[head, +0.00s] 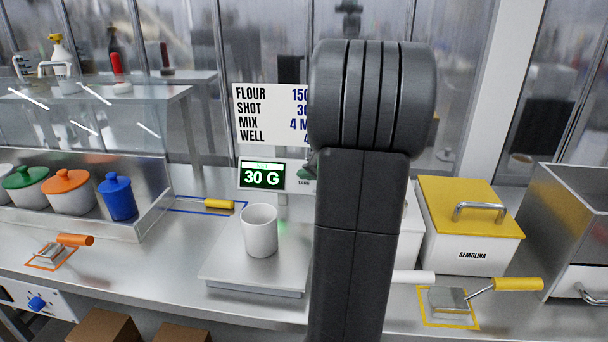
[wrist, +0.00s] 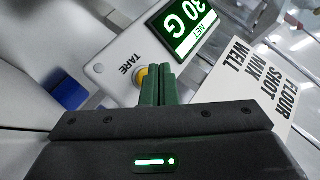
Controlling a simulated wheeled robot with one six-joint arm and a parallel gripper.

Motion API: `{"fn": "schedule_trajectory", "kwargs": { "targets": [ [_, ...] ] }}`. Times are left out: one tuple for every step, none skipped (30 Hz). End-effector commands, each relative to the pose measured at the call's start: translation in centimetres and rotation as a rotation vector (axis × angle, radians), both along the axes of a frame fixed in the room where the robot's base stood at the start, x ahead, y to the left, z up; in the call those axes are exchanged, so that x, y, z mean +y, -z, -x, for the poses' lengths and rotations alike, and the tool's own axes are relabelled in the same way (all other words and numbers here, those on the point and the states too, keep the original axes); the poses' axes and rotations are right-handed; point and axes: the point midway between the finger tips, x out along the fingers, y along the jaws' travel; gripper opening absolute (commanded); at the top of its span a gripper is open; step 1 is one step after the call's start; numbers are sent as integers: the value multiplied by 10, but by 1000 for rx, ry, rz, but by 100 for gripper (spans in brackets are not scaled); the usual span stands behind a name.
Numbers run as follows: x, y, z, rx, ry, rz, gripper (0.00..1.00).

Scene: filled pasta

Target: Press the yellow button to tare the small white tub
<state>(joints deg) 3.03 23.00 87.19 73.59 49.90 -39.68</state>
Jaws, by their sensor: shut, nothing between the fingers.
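The small white tub (head: 260,238) stands upright on the steel scale plate (head: 225,275) in the head view. The yellow button (wrist: 138,77) sits beside the word TARE on the white panel (wrist: 118,52). My gripper (wrist: 160,72) is shut and empty, its green fingertips overlapping the button's right side in the wrist view. I cannot tell whether they touch it. In the head view my arm hides the button and most of the gripper.
A sign (head: 262,112) stands behind the display. Green (head: 25,178), orange (head: 68,182) and blue (head: 118,197) lidded pots stand left. The yellow-lidded semolina bin (head: 470,238) and a yellow-handled scraper (head: 518,284) are right. Bare counter lies left of the scale.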

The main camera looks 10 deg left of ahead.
Motion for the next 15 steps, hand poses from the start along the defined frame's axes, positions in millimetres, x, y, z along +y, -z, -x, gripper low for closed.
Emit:
{"fn": "schedule_trajectory", "kwargs": {
  "targets": [
    [0,0,0,0,0,0,0],
    [0,0,0,0,0,0,0],
    [0,0,0,0,0,0,0],
    [0,0,0,0,0,0,0],
    [0,0,0,0,0,0,0],
    [0,0,0,0,0,0,0],
    [0,0,0,0,0,0,0],
    [0,0,0,0,0,0,0],
    [0,0,0,0,0,0,0],
    [0,0,0,0,0,0,0],
    [0,0,0,0,0,0,0],
    [0,1,-1,0,0,0,0],
    [0,2,-1,0,0,0,0],
    [0,2,-2,0,0,0,0],
    [0,3,-3,0,0,0,0]
  ]
}}
